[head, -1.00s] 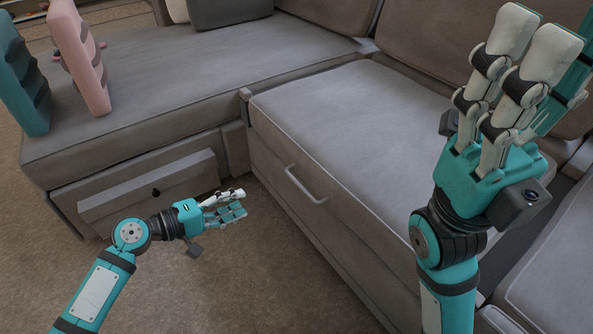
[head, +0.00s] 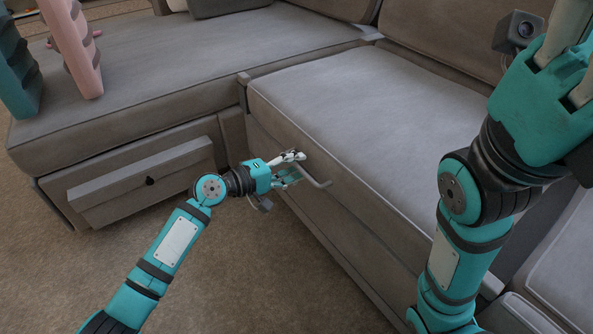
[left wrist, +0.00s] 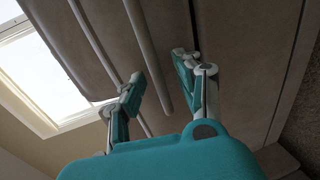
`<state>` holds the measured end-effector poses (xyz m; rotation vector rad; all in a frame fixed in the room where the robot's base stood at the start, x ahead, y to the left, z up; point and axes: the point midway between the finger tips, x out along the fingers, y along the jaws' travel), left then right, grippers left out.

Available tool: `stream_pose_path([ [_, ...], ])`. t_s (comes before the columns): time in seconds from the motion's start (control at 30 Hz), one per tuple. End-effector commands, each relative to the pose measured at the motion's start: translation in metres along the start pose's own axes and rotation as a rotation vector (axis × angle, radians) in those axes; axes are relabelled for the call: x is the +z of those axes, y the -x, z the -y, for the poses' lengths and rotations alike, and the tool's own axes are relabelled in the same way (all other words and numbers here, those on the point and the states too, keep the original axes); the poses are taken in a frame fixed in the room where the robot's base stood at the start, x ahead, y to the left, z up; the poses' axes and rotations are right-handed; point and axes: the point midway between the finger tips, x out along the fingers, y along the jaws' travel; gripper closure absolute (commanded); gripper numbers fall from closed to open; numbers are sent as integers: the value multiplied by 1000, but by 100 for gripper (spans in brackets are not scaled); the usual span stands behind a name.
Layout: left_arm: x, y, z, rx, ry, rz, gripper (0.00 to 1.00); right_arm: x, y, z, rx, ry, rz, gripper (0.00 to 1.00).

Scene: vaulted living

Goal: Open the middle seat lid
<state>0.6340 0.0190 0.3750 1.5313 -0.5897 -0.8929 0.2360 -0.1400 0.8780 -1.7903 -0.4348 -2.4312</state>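The middle seat lid (head: 370,110) is a grey cushioned sofa section. It lies flat and closed. A pale bar handle (head: 320,183) is on its front face. My left gripper (head: 302,166) is at the handle's far-left part, with the fingers pointing at the sofa front. In the left wrist view its two fingers (left wrist: 158,82) stand apart, and a bar that looks like the handle (left wrist: 150,50) runs in the gap between them. I cannot tell whether they touch it. My right gripper (head: 575,60) is raised at the upper right, with its fingertips cut off by the frame.
A sofa section (head: 150,75) with a front drawer (head: 140,180) stands at the left. Pink (head: 75,45) and teal (head: 15,75) upright objects are on it. Another seat (head: 560,265) is at the lower right. Carpet (head: 250,285) in front is free.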

Motion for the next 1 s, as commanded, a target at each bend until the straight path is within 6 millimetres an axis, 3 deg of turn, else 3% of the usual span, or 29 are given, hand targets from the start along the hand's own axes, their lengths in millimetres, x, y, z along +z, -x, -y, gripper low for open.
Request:
stream_pose_path([
  [0.37,0,-8,-1,0,0,0,66,-4,-3,1,-5,2,-11,60],
  [0.67,0,-8,-1,0,0,0,100,-3,-2,1,-5,1,-11,60],
  [1.0,0,-8,0,-1,0,1,100,-3,-2,1,-5,1,-10,60],
])
